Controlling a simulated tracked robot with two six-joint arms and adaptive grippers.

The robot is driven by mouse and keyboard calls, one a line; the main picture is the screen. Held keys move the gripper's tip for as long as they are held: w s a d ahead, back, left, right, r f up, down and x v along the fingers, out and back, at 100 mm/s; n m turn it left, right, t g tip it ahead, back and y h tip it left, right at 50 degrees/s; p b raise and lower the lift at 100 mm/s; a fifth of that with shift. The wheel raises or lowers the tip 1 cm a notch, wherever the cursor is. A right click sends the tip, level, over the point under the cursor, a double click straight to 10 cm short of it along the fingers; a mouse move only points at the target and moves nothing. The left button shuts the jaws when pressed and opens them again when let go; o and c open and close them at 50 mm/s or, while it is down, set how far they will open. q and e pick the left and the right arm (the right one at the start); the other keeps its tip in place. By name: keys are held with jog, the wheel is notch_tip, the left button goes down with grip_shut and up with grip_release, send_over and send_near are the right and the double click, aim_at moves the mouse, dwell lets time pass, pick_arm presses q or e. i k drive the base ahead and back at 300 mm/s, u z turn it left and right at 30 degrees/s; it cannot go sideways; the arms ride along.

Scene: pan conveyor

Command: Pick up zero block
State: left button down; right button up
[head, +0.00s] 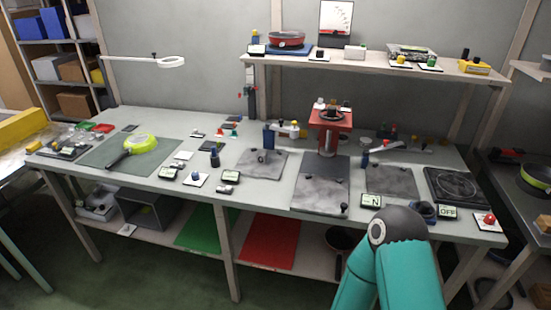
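I cannot make out a block marked zero in the head view; several small items on the table are too small to read. The raised elbow of my teal and dark grey arm covers part of the table's front right edge, and it may hide things behind it. Neither of my grippers shows in the picture.
The long grey table (135,165) holds a green pan (140,144) at left, dark plates (320,185) in the middle, a red press (328,118) and a burner plate (458,186) at right. Small labels line the front edge. A shelf (375,62) stands behind.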

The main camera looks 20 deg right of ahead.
aim_at(262, 156)
jog(key=u, duration=0.05)
jog(key=i, duration=1)
jog(key=z, duration=0.05)
